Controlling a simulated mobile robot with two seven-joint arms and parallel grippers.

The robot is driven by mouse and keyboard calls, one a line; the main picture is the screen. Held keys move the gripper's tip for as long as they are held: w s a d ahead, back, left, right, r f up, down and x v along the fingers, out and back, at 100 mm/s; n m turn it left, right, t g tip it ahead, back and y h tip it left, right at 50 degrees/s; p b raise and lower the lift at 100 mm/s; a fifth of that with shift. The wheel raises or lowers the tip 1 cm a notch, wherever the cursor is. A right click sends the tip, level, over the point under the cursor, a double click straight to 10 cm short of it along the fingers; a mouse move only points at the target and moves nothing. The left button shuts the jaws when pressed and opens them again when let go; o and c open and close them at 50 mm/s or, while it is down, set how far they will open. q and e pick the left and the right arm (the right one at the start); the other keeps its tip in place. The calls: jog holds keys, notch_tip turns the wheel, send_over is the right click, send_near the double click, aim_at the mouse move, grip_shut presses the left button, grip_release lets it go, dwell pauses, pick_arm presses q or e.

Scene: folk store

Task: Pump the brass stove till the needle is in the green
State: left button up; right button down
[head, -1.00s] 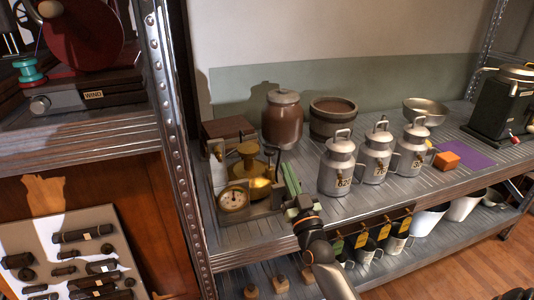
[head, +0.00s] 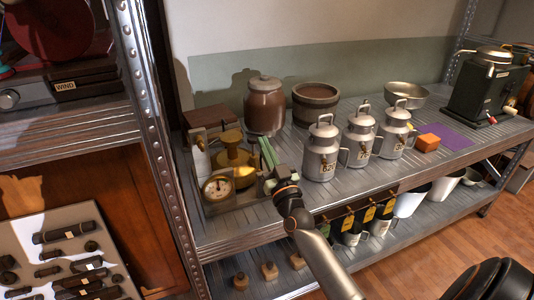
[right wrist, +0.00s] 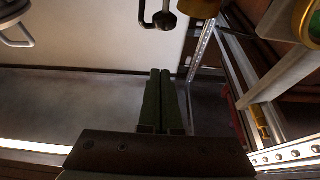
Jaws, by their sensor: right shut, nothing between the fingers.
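The brass stove (head: 235,158) stands in a metal frame at the left end of the upper metal shelf. Its round white-faced gauge (head: 217,188) faces me at the front; the needle is too small to read. My right gripper (head: 267,152) has green fingers, shut and empty, just right of the stove and apart from its brass body. In the right wrist view the shut fingers (right wrist: 165,95) show with nothing between them. A dark rod with a round knob (right wrist: 165,20) hangs beyond them at the top, beside a brass part (right wrist: 200,8). My left gripper is not in view.
Three milk cans (head: 321,152) stand right of my right gripper. A brown jar (head: 264,106) and a wooden tub (head: 315,104) stand behind. An orange block (head: 427,142) and purple sheet (head: 448,136) lie farther right. A steel upright (head: 150,120) is left of the stove.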

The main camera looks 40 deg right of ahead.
aim_at(253, 140)
jog(key=w+d+f+b, duration=0.1)
jog(key=w+b, duration=0.1)
jog(key=w, duration=0.4)
jog(key=shift+d+f, duration=0.2)
jog(key=shift+f, duration=0.15)
notch_tip(253, 140, down, 4)
jog(key=b, duration=0.3)
jog(key=shift+s+f, duration=0.1)
jog(key=shift+f, duration=0.15)
